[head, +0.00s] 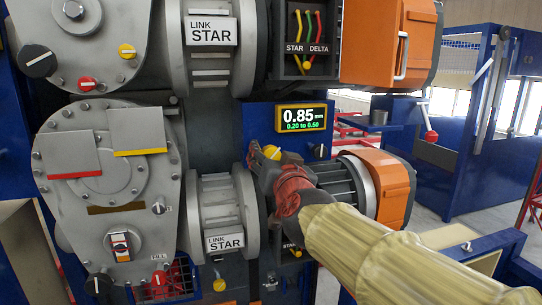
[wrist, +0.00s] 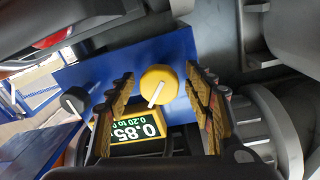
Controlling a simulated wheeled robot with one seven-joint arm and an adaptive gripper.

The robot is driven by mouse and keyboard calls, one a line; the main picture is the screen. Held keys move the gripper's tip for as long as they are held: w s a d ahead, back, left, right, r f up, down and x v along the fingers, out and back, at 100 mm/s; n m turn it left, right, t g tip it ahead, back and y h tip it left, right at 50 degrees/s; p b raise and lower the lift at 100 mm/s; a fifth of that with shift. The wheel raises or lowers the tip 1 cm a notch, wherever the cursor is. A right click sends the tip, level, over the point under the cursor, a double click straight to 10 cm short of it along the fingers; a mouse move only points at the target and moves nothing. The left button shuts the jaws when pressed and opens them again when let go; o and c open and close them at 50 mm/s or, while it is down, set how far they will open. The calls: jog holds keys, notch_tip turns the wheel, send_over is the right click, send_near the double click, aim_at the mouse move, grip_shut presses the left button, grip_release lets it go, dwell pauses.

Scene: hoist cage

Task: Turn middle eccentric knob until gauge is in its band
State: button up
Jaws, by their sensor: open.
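A gauge (head: 302,117) on a blue panel reads 0.85 mm, above the green "0.20 to 0.50" printed below. It also shows partly covered in the wrist view (wrist: 130,131). A round yellow knob (wrist: 158,84) with a white pointer bar stands on the same panel; in the head view the yellow knob (head: 271,152) is partly hidden by my gripper. My gripper (head: 263,157) is open at the knob. In the wrist view its fingers (wrist: 160,78) are on either side of the knob, with gaps visible. Contact is not evident.
A black knob (head: 320,151) is right of the yellow one; it is at the left in the wrist view (wrist: 73,99). An orange-ended motor (head: 385,185) lies close beneath the panel. A grey gearbox (head: 110,180) and coupling guard (head: 220,212) crowd the left.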

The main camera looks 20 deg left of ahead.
jog(key=shift+c, duration=0.4)
jog(key=c, duration=1.1)
jog(key=m, duration=0.9)
jog(key=shift+d+m+g, duration=0.1)
jog(key=shift+m+g, duration=0.2)
jog(key=o, duration=1.2)
